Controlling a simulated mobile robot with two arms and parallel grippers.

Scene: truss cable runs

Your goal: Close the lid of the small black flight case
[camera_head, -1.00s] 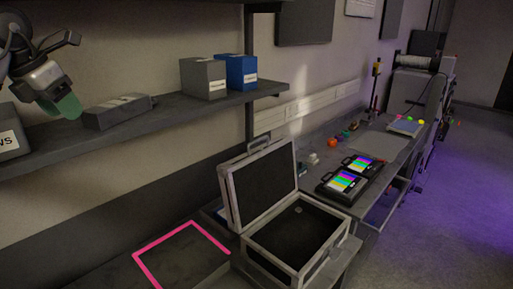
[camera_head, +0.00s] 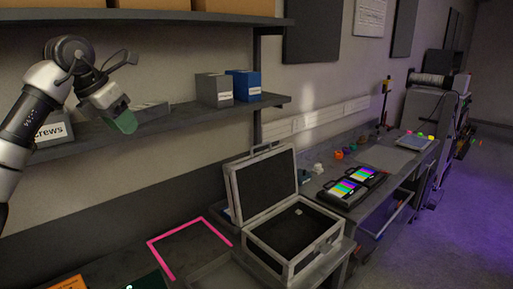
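The small black flight case (camera_head: 297,228) stands open on the bench, with a dark inside and pale metal edges. Its lid (camera_head: 262,186) is raised at the back left and leans slightly back, with a handle on its top edge. A small pale item lies inside the case. My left gripper (camera_head: 122,121) is in the upper left, in front of the shelf, well away from the case and touching nothing that I can see. Its green tip shows, but the gap between its fingers does not. My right gripper is out of view.
A shelf (camera_head: 180,121) above the bench holds a grey box (camera_head: 214,90), a blue box (camera_head: 244,85) and a box marked screws. A pink-outlined area (camera_head: 190,250) lies left of the case. Two screens (camera_head: 343,190) lie to the right.

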